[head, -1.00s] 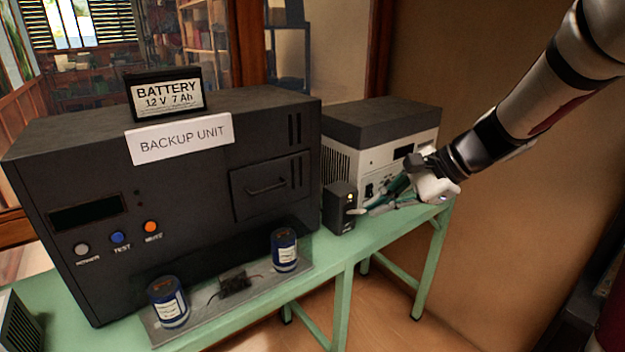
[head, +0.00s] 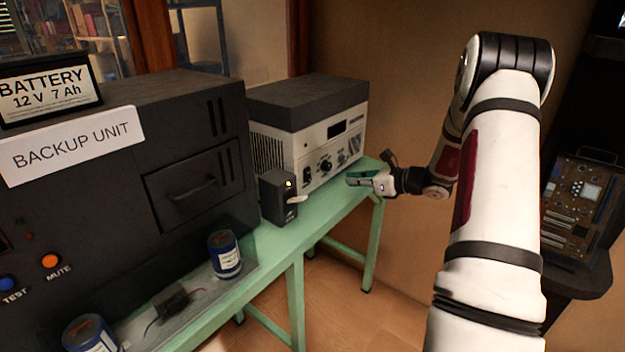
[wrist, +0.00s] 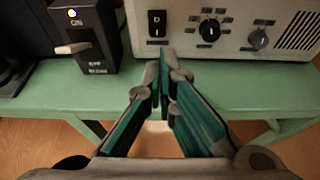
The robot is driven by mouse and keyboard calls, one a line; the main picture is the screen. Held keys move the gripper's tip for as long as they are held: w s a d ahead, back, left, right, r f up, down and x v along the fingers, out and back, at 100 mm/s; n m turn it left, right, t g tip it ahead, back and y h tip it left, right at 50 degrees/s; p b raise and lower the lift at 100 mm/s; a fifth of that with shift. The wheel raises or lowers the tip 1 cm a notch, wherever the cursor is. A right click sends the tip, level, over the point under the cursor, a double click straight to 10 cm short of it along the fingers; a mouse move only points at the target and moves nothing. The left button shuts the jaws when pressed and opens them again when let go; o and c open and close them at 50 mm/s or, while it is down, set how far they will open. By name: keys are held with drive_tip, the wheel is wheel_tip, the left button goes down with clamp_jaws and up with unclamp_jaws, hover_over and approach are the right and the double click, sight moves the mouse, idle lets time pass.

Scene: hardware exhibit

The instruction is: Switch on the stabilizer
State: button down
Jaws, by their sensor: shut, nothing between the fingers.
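A light grey unit with a dark top (head: 305,120) stands at the back of the green bench. Its front carries knobs, a dark display and a black rocker switch (wrist: 157,23). A small black box (head: 277,198) stands to its left, with a small lit lamp and a pale lever (wrist: 72,48). I cannot read which one is labelled stabilizer. My gripper (head: 353,179) is shut and empty, in front of the grey unit and apart from it. In the wrist view its fingertips (wrist: 163,62) point toward the unit's front, just below the rocker switch.
The green bench top (head: 332,196) is narrow in front of the units. A large dark backup unit (head: 120,180) with a battery sign fills the left. Blue cans (head: 224,253) stand before it. A circuit board (head: 580,205) is at the far right.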

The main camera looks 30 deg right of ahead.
sight(311, 179)
idle(0.3)
drive_tip(key=x, duration=1.4)
